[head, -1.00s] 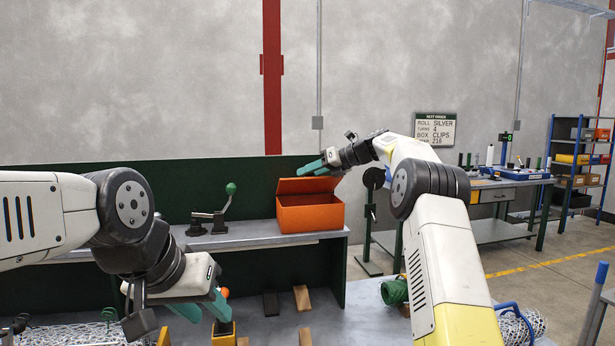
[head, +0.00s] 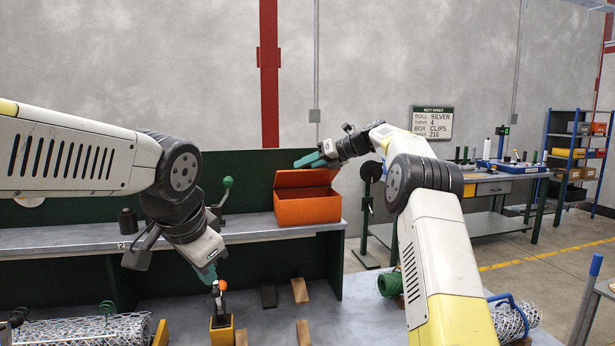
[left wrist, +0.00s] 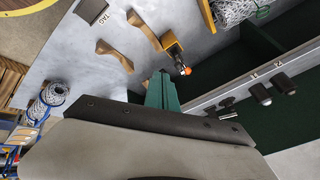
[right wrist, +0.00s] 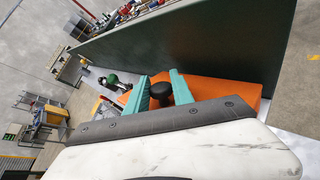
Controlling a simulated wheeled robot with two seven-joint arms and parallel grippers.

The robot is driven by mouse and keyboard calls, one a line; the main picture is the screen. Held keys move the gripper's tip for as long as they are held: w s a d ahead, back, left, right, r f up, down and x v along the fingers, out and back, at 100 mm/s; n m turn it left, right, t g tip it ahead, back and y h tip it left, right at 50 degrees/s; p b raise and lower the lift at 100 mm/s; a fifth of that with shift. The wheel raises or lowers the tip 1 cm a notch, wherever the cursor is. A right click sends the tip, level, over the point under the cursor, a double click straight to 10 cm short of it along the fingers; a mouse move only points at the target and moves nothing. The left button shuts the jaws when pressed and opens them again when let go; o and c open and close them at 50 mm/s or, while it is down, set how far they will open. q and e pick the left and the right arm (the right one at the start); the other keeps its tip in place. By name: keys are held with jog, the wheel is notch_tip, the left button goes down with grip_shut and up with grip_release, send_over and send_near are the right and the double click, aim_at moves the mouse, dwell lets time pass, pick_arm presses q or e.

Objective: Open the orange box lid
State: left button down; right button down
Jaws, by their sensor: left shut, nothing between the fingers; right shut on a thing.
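The orange box (head: 307,210) stands at the right end of the back shelf. Its lid (head: 306,178) is raised and tilted, with an opening above the front wall. My right gripper (head: 308,160) is at the lid's upper edge, shut on the black lid knob (right wrist: 161,92), which shows between its green fingers in the right wrist view. The orange surface also shows there behind the fingers. My left gripper (head: 209,276) is shut and empty. It points down just above an orange ball on a yellow block (head: 221,333), away from the box.
A green-knobbed lever (head: 226,190) and a dark cylinder (head: 128,220) stand on the back shelf (head: 70,240). Wooden pieces (head: 300,290) lie on the lower bench. Rolls of chainlink (head: 90,330) lie left and right. A green panel (head: 240,170) rises behind the shelf.

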pick_arm(q)
jog(key=w+d+r+m+y, duration=0.2)
jog(key=w+m, duration=0.4)
jog(key=w, duration=0.1)
pick_arm(e)
jog(key=shift+r, duration=0.1)
jog(key=shift+d, duration=0.1)
pick_arm(q)
jog(key=m+t, duration=0.8)
jog(key=m, duration=1.2)
send_near(310, 177)
notch_tip(310, 177, down, 3)
jog(key=w+a, duration=0.2)
jog(key=w, duration=0.1)
jog(key=shift+w+d+r+y, duration=0.15)
jog(key=shift+w+r+y, duration=0.15)
jog(key=shift+r, duration=0.25)
